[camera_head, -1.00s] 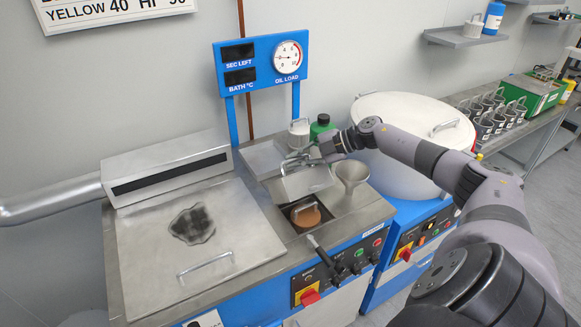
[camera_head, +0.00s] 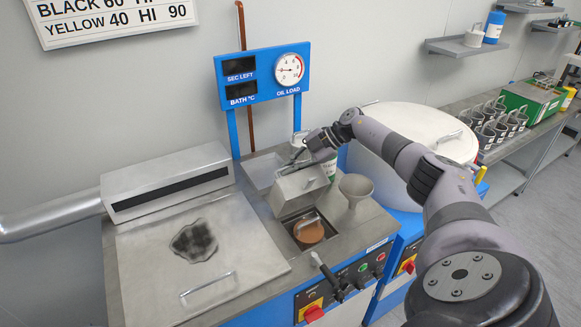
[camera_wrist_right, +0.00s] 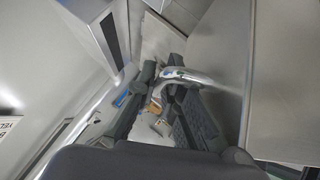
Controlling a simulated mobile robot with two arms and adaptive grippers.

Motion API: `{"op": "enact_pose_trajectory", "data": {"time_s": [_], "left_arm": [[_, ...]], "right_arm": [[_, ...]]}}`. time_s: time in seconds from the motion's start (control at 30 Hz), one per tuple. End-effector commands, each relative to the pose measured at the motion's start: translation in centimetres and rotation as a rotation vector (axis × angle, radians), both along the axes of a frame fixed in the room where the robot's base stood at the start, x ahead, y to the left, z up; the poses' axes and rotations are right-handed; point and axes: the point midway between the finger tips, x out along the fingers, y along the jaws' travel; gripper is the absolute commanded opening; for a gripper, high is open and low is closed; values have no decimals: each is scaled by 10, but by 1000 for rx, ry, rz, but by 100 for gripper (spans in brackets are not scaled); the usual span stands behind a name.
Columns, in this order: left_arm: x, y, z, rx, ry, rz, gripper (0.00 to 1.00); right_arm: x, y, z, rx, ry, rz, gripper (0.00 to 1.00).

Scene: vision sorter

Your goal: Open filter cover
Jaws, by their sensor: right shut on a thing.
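The filter cover (camera_head: 297,190) is a bare metal lid on the machine top, tilted up behind a square opening. A brown filter (camera_head: 309,231) with a metal handle shows in that opening. My right gripper (camera_head: 303,163) is at the top of the raised cover, shut on its handle. In the right wrist view the curved shiny handle (camera_wrist_right: 187,75) lies between the two dark fingers of my right gripper (camera_wrist_right: 165,92). The exact finger contact is partly hidden. My left gripper is not in view.
A funnel (camera_head: 355,187) stands just right of the cover. A flat bath lid (camera_head: 240,262) with a handle lies to the left. A large white round lid (camera_head: 415,125) is behind my right arm. A gauge panel (camera_head: 262,75) rises behind.

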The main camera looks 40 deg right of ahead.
Motion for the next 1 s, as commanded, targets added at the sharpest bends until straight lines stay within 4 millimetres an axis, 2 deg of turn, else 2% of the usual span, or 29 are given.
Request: {"op": "enact_pose_trajectory", "data": {"time_s": [0.17,0.2,0.3,0.67,0.77,1.0], "left_arm": [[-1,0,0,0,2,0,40],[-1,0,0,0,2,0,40],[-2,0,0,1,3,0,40],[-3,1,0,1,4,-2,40],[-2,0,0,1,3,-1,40],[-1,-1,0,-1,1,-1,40]], "right_arm": [[2,0,1,5,-6,-10,0],[2,0,1,5,-6,-9,11],[2,0,1,4,-5,-7,18],[-1,-2,2,0,-1,-3,18],[-7,-10,9,-1,-2,-5,18],[-30,-41,41,-2,-4,-7,18]]}}
